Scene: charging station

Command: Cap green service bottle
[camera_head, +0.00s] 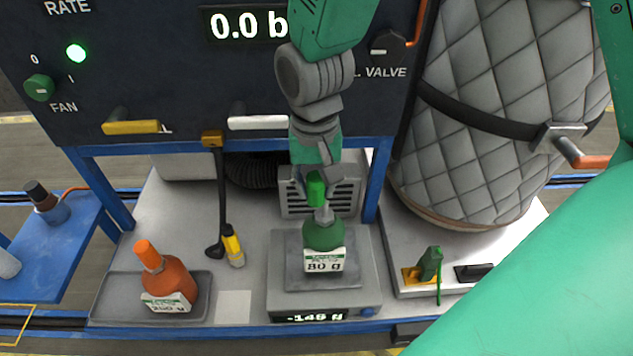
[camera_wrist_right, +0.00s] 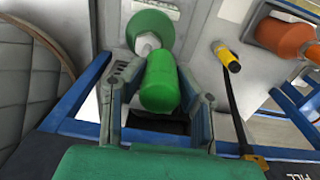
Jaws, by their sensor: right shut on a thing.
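The green service bottle (camera_head: 323,237) stands upright on the scale (camera_head: 375,284), with a label reading 80 g. Its pale neck points up; the bottle (camera_wrist_right: 152,24) and white neck (camera_wrist_right: 147,43) also show in the wrist view. My right gripper (camera_head: 316,184) points down over the bottle, shut on a green cap (camera_head: 316,192). In the wrist view the cap (camera_wrist_right: 160,83) sits between the two fingers of my right gripper (camera_wrist_right: 160,92), close to the neck. I cannot tell whether cap and neck touch. My left gripper is not in view.
An orange bottle (camera_head: 168,279) stands in a grey tray (camera_head: 205,300) at left. A yellow-and-black tool (camera_head: 233,246) lies between tray and scale. A quilted grey tank (camera_head: 500,110) stands at right. The control panel (camera_head: 160,70) rises behind.

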